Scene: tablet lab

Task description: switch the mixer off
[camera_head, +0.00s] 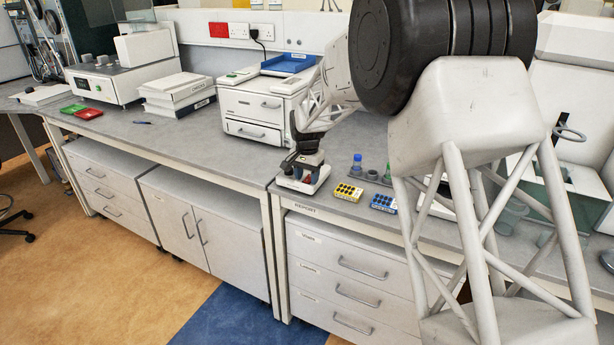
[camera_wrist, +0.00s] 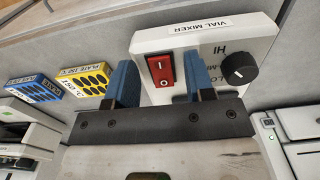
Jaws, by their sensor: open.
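I cannot tell which side of the rocker is pressed. My gripper (camera_wrist: 162,78) is open, its two blue fingers either side of the switch in the picture; contact cannot be told. In the head view my gripper (camera_head: 305,138) is over the mixer, small and partly hidden.
A yellow block (camera_head: 347,192) and a blue block (camera_head: 383,203) with wells stand right of the mixer. A blue-capped vial (camera_head: 357,163) stands behind them. A white printer-like device (camera_head: 262,108) with a blue tray (camera_head: 289,63) is at left. My arm hides part of the right bench.

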